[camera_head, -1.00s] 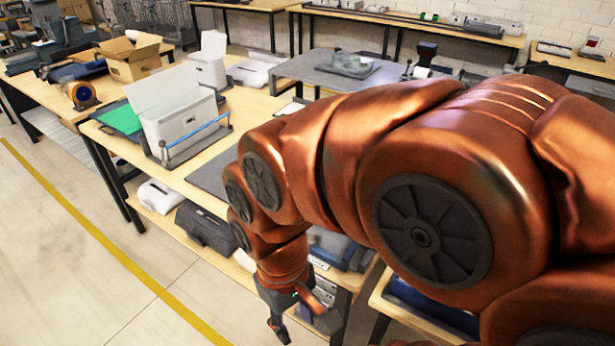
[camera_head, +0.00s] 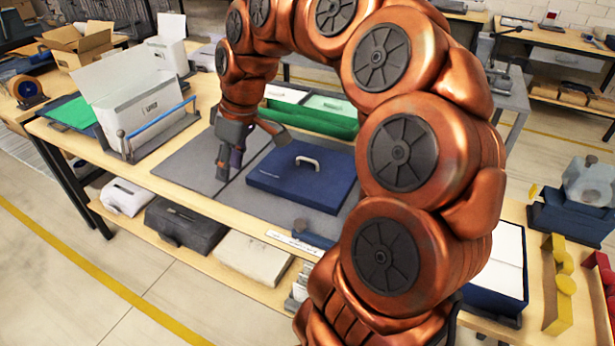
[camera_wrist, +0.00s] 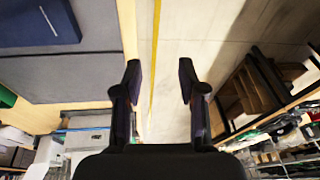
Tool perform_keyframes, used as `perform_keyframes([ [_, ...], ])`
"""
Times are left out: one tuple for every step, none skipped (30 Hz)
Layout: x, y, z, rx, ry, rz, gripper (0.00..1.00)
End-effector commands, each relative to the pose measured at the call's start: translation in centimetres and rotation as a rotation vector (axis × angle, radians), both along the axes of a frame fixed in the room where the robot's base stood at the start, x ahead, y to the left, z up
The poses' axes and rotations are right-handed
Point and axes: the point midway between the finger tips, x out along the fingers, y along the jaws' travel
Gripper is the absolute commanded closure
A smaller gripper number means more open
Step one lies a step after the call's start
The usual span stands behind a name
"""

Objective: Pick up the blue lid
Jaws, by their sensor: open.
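The blue lid (camera_head: 302,176) is a flat dark blue rectangle with a pale raised handle (camera_head: 307,161) on top. It lies on the grey mat of the wooden table in the head view. Its corner and part of the handle show at the upper left of the wrist view (camera_wrist: 30,28). My gripper (camera_head: 229,163) is above the mat, to the left of the lid and apart from it. In the wrist view my gripper (camera_wrist: 158,80) has its two dark fingers spread with nothing between them, over the floor beyond the table edge.
A green-sided tray (camera_head: 318,120) with compartments is behind the lid. A white box (camera_head: 150,95) with a blue bar stands at the left. A blue-sided box with a white top (camera_head: 497,275) and yellow and red pieces (camera_head: 557,290) are at the right. The grey mat (camera_head: 190,165) has free room.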

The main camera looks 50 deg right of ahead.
Motion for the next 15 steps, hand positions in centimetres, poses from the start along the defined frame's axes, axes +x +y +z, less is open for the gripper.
perform_keyframes([
  [1.1,-2.1,-1.1,0.008,-0.021,-0.009,0.59],
  [1.6,-3.4,-1.3,0.008,-0.036,-0.011,0.59],
  [2.3,-5.3,-1.6,0.007,-0.056,-0.016,0.59],
  [2.7,-6.6,-2.1,0.009,-0.066,-0.02,0.59],
  [3.0,-8.1,-2.5,0.007,-0.078,-0.026,0.59],
  [3.4,-10.1,-2.9,0.004,-0.096,-0.035,0.59],
  [3.6,-11.6,-3.3,0.001,-0.107,-0.042,0.59],
  [3.7,-13.1,-3.9,0.0,-0.115,-0.048,0.59],
  [3.7,-15.1,-4.5,-0.006,-0.126,-0.06,0.59],
  [3.7,-16.5,-4.9,-0.01,-0.135,-0.068,0.59],
  [3.5,-17.8,-5.4,-0.014,-0.141,-0.077,0.59],
  [3.3,-19.5,-6.0,-0.02,-0.148,-0.087,0.59],
  [3.1,-20.7,-6.5,-0.025,-0.152,-0.095,0.59],
  [2.9,-21.8,-6.9,-0.029,-0.156,-0.103,0.59],
  [2.6,-23.0,-7.4,-0.034,-0.159,-0.11,0.59],
])
